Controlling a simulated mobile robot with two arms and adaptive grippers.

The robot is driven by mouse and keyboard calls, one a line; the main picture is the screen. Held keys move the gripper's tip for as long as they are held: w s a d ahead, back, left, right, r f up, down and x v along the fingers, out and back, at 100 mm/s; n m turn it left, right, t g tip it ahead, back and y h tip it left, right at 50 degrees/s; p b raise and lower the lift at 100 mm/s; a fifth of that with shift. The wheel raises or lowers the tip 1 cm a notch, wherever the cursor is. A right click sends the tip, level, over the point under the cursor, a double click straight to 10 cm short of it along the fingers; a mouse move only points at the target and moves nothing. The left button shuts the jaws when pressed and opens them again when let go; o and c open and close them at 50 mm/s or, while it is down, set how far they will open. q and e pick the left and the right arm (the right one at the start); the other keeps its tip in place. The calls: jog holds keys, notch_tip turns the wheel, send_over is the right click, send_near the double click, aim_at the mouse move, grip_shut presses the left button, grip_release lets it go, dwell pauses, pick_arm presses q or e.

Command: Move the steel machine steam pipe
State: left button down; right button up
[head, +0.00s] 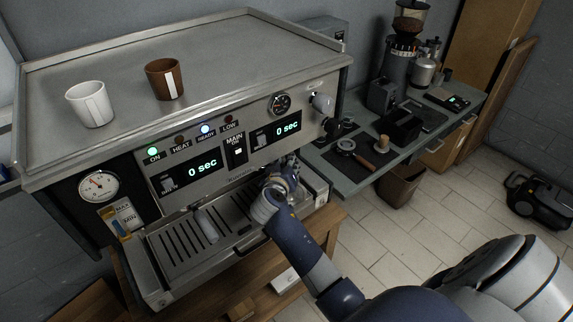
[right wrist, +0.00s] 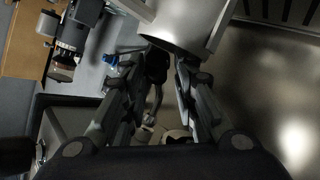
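The steel coffee machine (head: 190,150) fills the left and middle of the head view, above a slatted drip tray (head: 180,250). My right gripper (head: 279,183) is at the machine's front right, below the right display; its fingertips are hard to make out there. In the right wrist view its two fingers (right wrist: 157,95) stand apart. A thin, dark and steel pipe-like part (right wrist: 156,100) shows between them, probably the steam pipe; I cannot tell whether they touch it. In the head view this pipe is mostly hidden by my gripper. My left gripper is not in view.
A white cup (head: 90,104) and a brown cup (head: 165,80) stand on the machine's top. A side counter (head: 345,185) holds a grinder (head: 400,60) and a portafilter (head: 352,152). A bin (head: 400,187) stands below it. The tiled floor at right is mostly clear.

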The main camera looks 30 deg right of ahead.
jog(key=shift+a, duration=0.1)
jog(key=v, duration=1.2)
